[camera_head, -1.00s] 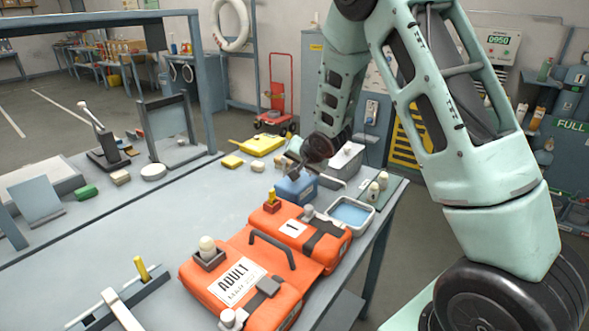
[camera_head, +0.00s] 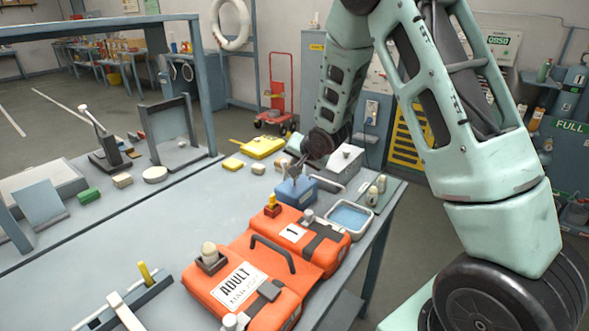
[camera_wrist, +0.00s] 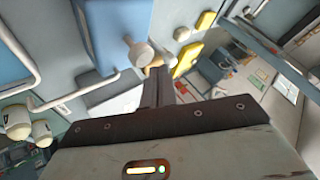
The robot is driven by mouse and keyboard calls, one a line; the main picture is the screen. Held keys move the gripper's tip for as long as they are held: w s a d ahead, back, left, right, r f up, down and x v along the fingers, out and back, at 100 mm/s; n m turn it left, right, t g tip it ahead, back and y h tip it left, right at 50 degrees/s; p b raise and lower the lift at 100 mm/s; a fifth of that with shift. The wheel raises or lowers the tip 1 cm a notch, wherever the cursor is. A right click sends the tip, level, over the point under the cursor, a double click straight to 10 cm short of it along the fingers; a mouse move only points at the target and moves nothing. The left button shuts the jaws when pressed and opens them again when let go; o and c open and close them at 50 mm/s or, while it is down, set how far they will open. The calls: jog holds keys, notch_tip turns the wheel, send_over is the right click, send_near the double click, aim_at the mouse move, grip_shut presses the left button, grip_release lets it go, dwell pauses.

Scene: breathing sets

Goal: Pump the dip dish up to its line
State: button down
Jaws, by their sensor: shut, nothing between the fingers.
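The dip dish (camera_head: 349,217) is a white-rimmed tray of blue liquid at the table's right edge. Part of it shows at the upper left of the wrist view (camera_wrist: 12,48). The blue pump box (camera_head: 296,191) stands just behind it. In the wrist view, the box (camera_wrist: 108,40) has a pale round knob (camera_wrist: 138,53) on a short stem. My gripper (camera_head: 296,168) is above the box; its shut, empty fingers (camera_wrist: 157,74) appear close to the knob. I cannot tell whether they touch. The dish's line is too small to make out.
Orange cases (camera_head: 240,288) lie in front of the box and dish. A pale box (camera_head: 345,163) stands behind, close to my wrist. Yellow items (camera_head: 262,147) lie farther back. The table's left middle is clear.

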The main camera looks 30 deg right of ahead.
jog(key=shift+r, duration=0.1)
notch_tip(320, 180, up, 5)
jog(key=p, duration=0.4)
dwell(0.3)
dwell(0.7)
